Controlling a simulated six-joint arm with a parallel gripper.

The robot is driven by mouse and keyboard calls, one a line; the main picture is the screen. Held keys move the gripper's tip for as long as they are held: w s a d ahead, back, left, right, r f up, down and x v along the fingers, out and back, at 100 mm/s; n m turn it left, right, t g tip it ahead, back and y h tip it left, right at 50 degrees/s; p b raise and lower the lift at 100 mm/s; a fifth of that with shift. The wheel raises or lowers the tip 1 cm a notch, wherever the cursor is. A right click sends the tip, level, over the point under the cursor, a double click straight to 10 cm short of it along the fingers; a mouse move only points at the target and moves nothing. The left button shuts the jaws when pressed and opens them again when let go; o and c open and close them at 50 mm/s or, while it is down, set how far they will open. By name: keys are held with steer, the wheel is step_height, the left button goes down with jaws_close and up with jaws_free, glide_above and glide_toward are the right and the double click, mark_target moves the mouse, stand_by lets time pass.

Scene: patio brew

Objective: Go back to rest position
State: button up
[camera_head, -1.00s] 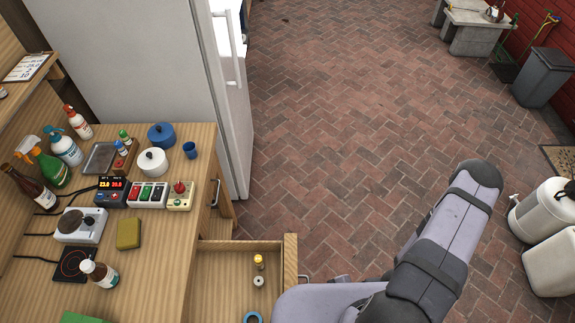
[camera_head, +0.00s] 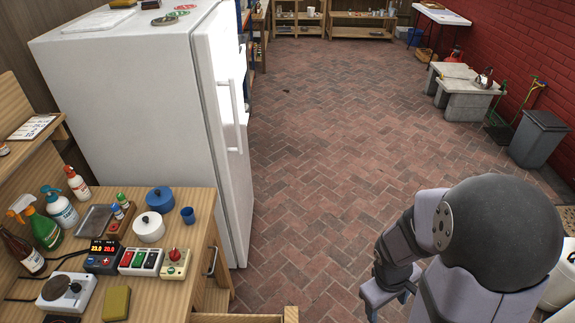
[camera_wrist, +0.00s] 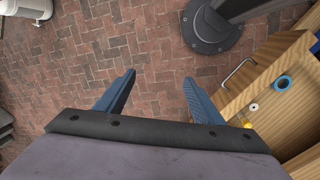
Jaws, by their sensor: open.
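My gripper (camera_wrist: 158,80) shows in the wrist view with its two blue fingers spread wide apart. Nothing is between the fingers, only brick floor below them. In the head view my gripper (camera_head: 386,305) hangs at the lower right over the brick floor, partly hidden by my folded arm. It is clear of the wooden bench and touches nothing that I can see.
The wooden bench (camera_head: 190,290) with bottles, a control box (camera_head: 104,257) and pots is at left. A white fridge (camera_head: 160,110) stands behind it. White canisters are at right. The middle floor is free.

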steer(key=s+a+r+m+y, duration=0.2)
steer(key=a+r+m, duration=0.3)
steer(key=a, duration=0.3)
steer(key=shift+s+a+r+b, duration=0.35)
steer(key=shift+s+a+r, duration=0.1)
steer(key=shift+s, duration=0.3)
